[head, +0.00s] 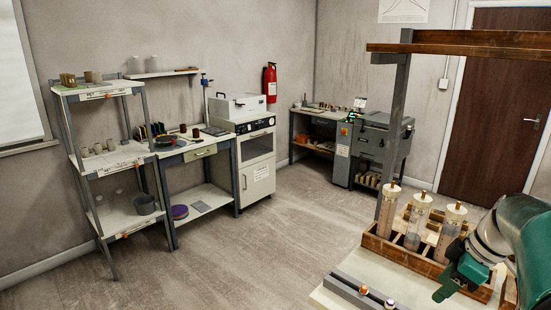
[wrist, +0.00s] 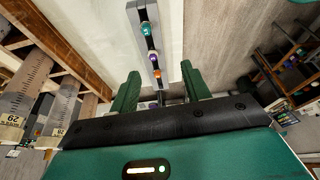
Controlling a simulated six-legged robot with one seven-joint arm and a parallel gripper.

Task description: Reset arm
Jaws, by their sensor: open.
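My gripper (head: 462,277) is green and shows at the lower right of the head view, above the near bench. In the wrist view its two green fingers (wrist: 160,90) stand wide apart with nothing held between them. Past the fingers, a grey rail (wrist: 145,35) carries several small coloured caps. The same rail (head: 352,285) lies along the front of the bench in the head view, with a couple of caps visible. My gripper is apart from the rail and from the cylinders.
A wooden rack (head: 405,258) on the bench (head: 340,300) holds graduated cylinders (head: 415,222) close to my gripper. A post (head: 394,130) and a rusty beam (head: 460,50) stand over it. Shelves (head: 110,160) and an oven (head: 255,160) line the far wall. The middle floor is clear.

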